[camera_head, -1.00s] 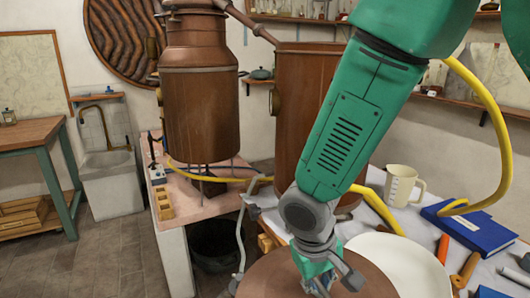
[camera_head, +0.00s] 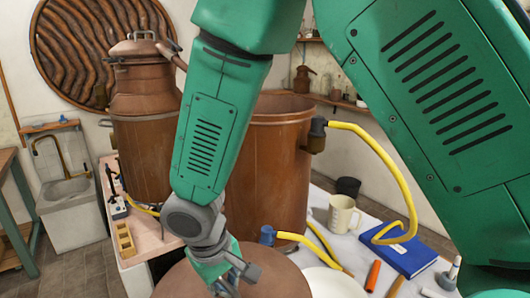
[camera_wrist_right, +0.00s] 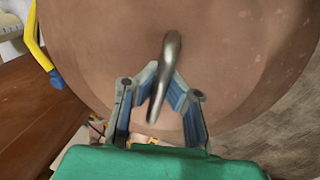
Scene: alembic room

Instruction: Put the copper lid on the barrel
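The copper lid (camera_head: 285,278) is a round brown disc at the bottom of the head view, partly cut off by the frame edge. It fills most of the right wrist view (camera_wrist_right: 240,45), with a curved metal handle (camera_wrist_right: 171,55). My right gripper (camera_head: 238,279) is over the lid; in the wrist view its fingertips (camera_wrist_right: 163,80) close in on both sides of the handle. I cannot tell whether the lid is clear of the table. The barrel (camera_head: 268,165) is a tall, open-topped copper cylinder behind my right arm, which hides part of it. My left gripper is out of view.
A copper still (camera_head: 140,120) stands left of the barrel. Yellow hoses (camera_head: 375,150), a beaker (camera_head: 341,214), a blue book (camera_head: 400,256), an orange marker (camera_head: 373,276) and a white plate (camera_head: 335,284) are to the right. A dark cup (camera_head: 348,187) stands behind the beaker.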

